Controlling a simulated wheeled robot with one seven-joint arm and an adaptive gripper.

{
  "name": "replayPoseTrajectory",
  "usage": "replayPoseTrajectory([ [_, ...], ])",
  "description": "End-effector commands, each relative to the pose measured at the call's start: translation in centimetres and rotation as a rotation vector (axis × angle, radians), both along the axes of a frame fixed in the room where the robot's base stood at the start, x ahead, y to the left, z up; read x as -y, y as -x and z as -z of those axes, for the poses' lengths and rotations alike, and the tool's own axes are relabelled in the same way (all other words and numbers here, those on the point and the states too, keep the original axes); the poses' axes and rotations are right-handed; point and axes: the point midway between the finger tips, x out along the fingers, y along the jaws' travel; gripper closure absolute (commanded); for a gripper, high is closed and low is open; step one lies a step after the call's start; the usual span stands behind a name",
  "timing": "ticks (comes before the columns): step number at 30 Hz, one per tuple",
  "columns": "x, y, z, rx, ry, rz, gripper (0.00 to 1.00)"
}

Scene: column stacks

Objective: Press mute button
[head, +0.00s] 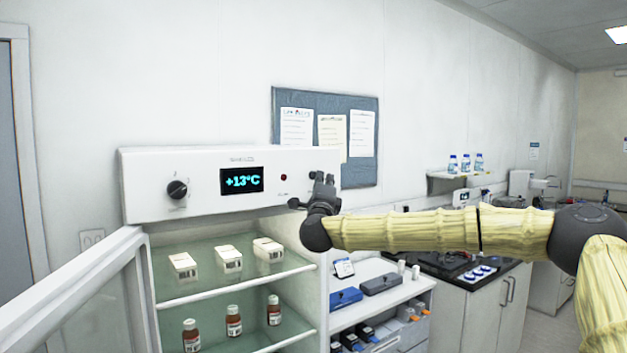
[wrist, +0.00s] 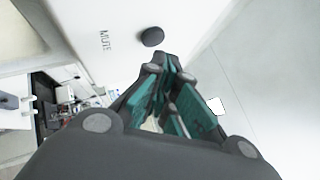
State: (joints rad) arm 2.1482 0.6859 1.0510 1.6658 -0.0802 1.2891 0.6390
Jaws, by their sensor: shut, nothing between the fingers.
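The mute button is a round dark button (wrist: 152,37) on the white panel in the wrist view, beside the printed word MUTE. In the head view the button (head: 312,175) shows at the right end of the white control panel (head: 205,204), just above my gripper. My gripper (head: 325,180) is in front of the panel's right end. In the wrist view my gripper (wrist: 168,68) is shut and empty, its tips close below the button. I cannot tell whether they touch it.
The panel carries a black knob (head: 177,189), a display (head: 242,180) reading +13°C and a small red light (head: 283,177). The fridge door (head: 85,300) stands open at left, showing white boxes and brown bottles on shelves. A counter (head: 470,275) is at right.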

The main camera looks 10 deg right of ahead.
Motion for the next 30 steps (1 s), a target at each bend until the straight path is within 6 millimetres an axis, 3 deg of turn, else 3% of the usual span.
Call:
replayPoseTrajectory([
  [11, 0.1, 0.3, 0.1, 0.0, 0.0, 0.0, 1.0],
  [30, 1.6, 4.5, 0.0, 0.001, -0.001, 0.0, 1.0],
])
